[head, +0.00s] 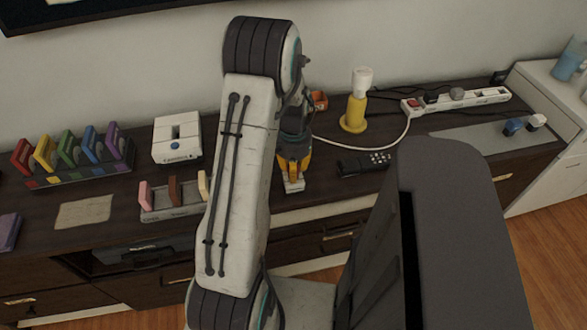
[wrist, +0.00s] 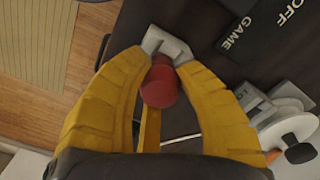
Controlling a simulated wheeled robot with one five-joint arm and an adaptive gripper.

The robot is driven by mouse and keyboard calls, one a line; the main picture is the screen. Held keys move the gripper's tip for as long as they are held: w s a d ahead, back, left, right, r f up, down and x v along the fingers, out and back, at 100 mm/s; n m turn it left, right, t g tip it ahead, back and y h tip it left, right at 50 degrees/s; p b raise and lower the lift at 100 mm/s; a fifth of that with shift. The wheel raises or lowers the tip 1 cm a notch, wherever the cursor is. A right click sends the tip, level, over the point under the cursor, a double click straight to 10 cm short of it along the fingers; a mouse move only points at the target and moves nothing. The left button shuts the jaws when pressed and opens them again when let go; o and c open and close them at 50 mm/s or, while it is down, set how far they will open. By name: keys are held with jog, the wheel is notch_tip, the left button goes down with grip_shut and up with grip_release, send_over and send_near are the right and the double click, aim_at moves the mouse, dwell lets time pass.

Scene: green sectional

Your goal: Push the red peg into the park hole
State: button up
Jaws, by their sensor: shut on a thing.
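My gripper (wrist: 160,60) has its two yellow fingers closed in around the red peg (wrist: 160,85), whose rounded end faces the wrist camera. A light grey piece (wrist: 168,44) shows at the fingertips, just beyond the peg; I cannot tell whether it is part of the fingers or a block. The park hole is not visible, and how deep the peg sits is hidden. In the head view my gripper (head: 293,170) points down at the front part of the dark cabinet top, and the peg cannot be made out there.
A dark panel lettered OFF and GAME (wrist: 265,35) lies beside the fingertips. A black remote (head: 364,163) lies to the right, a yellow-based lamp (head: 354,112) behind it. A tray with coloured pieces (head: 172,206) and a white box (head: 177,138) stand left. A power strip (head: 455,100) lies far right.

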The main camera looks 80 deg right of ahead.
jog(key=shift+f, duration=0.2)
jog(key=o, duration=1.1)
jog(key=shift+r, duration=0.15)
notch_tip(320, 180, up, 12)
jog(key=shift+f, duration=0.1)
dwell(0.5)
